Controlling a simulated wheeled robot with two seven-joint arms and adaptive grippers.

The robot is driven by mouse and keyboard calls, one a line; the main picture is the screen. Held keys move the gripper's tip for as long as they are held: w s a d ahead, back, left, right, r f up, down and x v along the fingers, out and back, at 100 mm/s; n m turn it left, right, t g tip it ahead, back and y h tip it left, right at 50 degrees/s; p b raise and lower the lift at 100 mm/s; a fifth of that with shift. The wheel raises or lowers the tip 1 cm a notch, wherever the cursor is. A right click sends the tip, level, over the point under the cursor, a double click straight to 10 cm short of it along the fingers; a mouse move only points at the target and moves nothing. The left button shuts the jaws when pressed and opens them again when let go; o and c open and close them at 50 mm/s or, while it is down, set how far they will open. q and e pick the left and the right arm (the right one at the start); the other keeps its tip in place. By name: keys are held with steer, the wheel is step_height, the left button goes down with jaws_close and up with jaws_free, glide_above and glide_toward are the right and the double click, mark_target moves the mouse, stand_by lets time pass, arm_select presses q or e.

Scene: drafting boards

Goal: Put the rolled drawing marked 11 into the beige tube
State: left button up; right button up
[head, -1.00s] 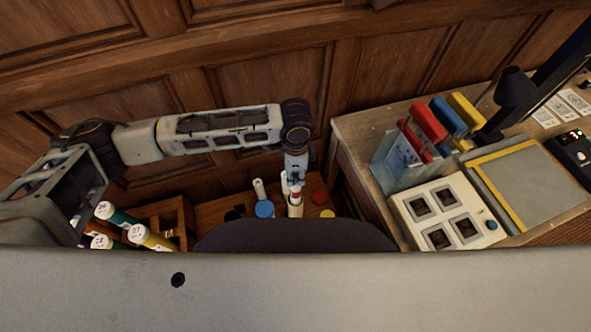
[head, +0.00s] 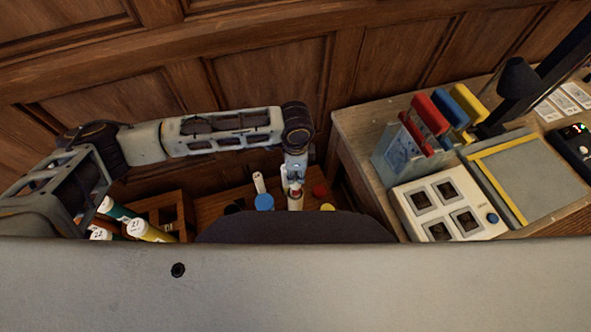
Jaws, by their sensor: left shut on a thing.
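My left gripper (head: 294,183) points down over the beige tube (head: 296,204) in the middle of the view. It is shut on a rolled drawing, which is mostly hidden by the fingers and the tube. A reddish patch (head: 296,193) shows at the tube's mouth, right below the fingers. The roll appears to be at or inside the mouth; how deep I cannot tell. Its mark cannot be read. My right gripper is not in view.
Beside the beige tube stand a blue tube (head: 264,202), a white roll (head: 258,183), a red round top (head: 319,191) and a yellow one (head: 327,207). A wooden rack (head: 172,205) with several marked rolls is at left. A desk (head: 352,130) is at right.

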arm_select(q)
steer(key=o, duration=1.2)
steer(key=shift+c, duration=0.2)
steer(key=shift+r, duration=6)
